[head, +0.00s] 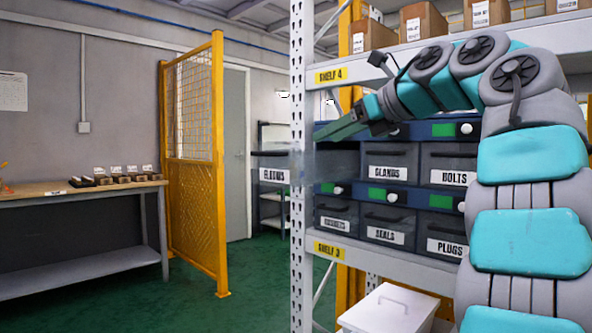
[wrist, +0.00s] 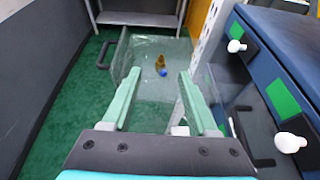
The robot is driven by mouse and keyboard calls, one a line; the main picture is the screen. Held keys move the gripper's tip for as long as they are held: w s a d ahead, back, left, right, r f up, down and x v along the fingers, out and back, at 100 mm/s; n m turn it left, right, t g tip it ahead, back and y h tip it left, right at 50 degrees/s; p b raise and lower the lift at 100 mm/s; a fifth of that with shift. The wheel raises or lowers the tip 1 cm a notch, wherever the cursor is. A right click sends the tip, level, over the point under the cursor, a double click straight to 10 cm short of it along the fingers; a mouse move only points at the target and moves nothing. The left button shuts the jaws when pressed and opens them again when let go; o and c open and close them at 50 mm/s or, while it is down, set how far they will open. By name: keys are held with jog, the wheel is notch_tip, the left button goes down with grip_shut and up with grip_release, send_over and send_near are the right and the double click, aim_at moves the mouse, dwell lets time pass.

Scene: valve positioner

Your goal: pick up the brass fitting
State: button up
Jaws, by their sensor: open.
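The brass fitting (wrist: 160,60) shows in the wrist view, small and brownish gold, with a blue end or piece (wrist: 162,72) at its near side. It lies inside a see-through drawer (wrist: 150,110) that is pulled out. In the head view this drawer (head: 273,177) has a label that seems to read ELBOWS, and the fitting is hidden. My gripper (wrist: 160,74) is open and empty, its two green fingers apart, with the fitting beyond and between the tips. In the head view my gripper (head: 325,134) points left and down, above the pulled-out drawer.
A rack upright (head: 301,130) stands beside the drawer. Closed drawers such as GLANDS (head: 387,172) and BOLTS (head: 450,177) are to the right. In the wrist view white knobs (wrist: 289,142) stick out on the right. A workbench (head: 80,190) and yellow mesh panel (head: 195,160) are left.

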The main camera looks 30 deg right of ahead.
jog(key=x, duration=0.8)
jog(key=f+x, duration=0.1)
jog(key=x, duration=0.3)
jog(key=shift+s+d, duration=0.1)
jog(key=shift+d, duration=0.1)
grip_shut()
dwell(0.4)
